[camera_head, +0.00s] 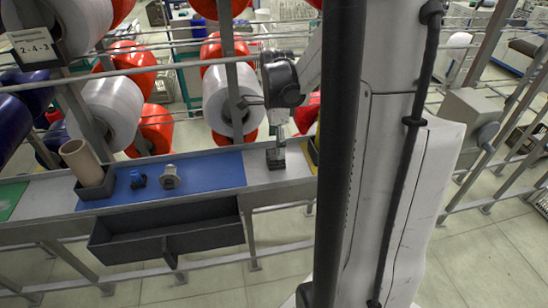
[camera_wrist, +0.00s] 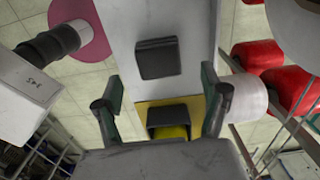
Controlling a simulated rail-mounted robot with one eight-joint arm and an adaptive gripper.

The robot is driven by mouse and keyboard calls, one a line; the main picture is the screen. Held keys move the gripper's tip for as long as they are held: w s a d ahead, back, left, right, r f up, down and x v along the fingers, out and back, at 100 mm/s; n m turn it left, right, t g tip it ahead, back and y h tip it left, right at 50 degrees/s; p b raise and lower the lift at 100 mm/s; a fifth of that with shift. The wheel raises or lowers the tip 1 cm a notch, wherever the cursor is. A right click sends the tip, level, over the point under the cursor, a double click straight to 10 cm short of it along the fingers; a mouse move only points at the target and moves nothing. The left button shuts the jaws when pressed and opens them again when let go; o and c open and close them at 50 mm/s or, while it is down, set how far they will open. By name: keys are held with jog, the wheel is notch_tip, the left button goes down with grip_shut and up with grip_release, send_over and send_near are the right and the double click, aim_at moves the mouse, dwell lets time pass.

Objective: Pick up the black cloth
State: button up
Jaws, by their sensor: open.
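The black cloth (camera_wrist: 158,58) appears in the wrist view as a dark, flat, nearly square folded pad on the light grey bench top. It lies beyond my gripper's fingertips, towards the top of the picture. My gripper (camera_wrist: 158,106) is open, its two fingers wide apart with nothing between them. In the head view my gripper (camera_head: 276,146) points down over the bare grey stretch of bench right of the blue mat. A dark patch shows beneath it there, but I cannot tell cloth from fingers. No contact with the cloth shows.
A yellow area (camera_wrist: 140,109) with a black bin (camera_wrist: 168,117) lies near the fingers. The blue mat (camera_head: 222,168) carries a blue part (camera_head: 137,179) and a grey part (camera_head: 170,177). A brown tube (camera_head: 82,162) stands at left. Rails and large bobbins (camera_head: 229,99) are behind the bench.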

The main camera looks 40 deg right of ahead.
jog(key=shift+a+f, duration=0.15)
jog(key=shift+f, duration=2.7)
jog(key=shift+c, duration=0.3)
jog(key=c, duration=1.2)
